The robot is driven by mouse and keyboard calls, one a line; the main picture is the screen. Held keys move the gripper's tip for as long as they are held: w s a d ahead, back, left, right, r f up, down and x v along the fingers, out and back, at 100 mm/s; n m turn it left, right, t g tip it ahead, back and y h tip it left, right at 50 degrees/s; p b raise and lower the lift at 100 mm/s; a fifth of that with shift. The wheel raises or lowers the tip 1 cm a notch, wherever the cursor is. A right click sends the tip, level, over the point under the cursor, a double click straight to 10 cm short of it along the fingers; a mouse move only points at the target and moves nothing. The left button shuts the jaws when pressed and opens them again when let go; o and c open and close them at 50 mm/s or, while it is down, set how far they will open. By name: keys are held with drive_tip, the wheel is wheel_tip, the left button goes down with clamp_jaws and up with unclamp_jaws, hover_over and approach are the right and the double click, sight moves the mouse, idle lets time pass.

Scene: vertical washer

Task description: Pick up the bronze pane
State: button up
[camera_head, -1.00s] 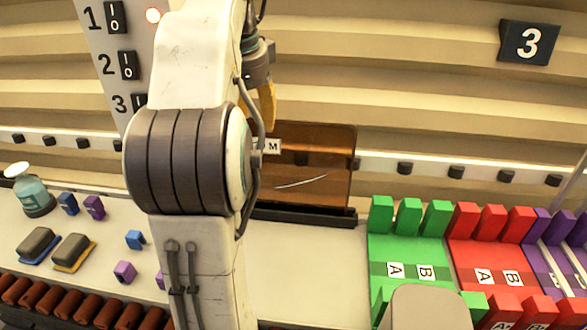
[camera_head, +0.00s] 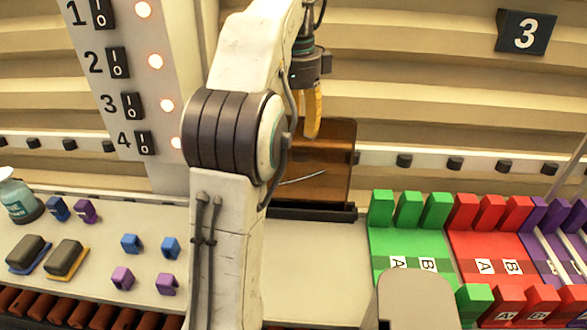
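The bronze pane (camera_head: 335,170) is a see-through brown sheet standing upright in a dark holder (camera_head: 325,215) at the back of the counter. My arm hides its left part. My gripper (camera_head: 312,135), with yellow fingers pointing down, is in front of or above the pane's top edge in the picture. Its fingers overlap from this side, so their gap does not show. I cannot tell whether they touch the pane, and nothing is seen held in them.
Green (camera_head: 405,245) and red (camera_head: 495,250) slotted racks stand to the right, with a purple one beyond. Small blue and purple blocks, two sponges (camera_head: 65,257) and a bottle (camera_head: 18,200) are on the left. Bare counter (camera_head: 315,255) lies before the pane.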

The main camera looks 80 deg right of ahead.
sight(294, 152)
drive_tip(key=shift+f+b, duration=0.6)
drive_tip(key=shift+f, duration=1.95)
drive_tip(key=shift+o, duration=0.2)
clamp_jaws()
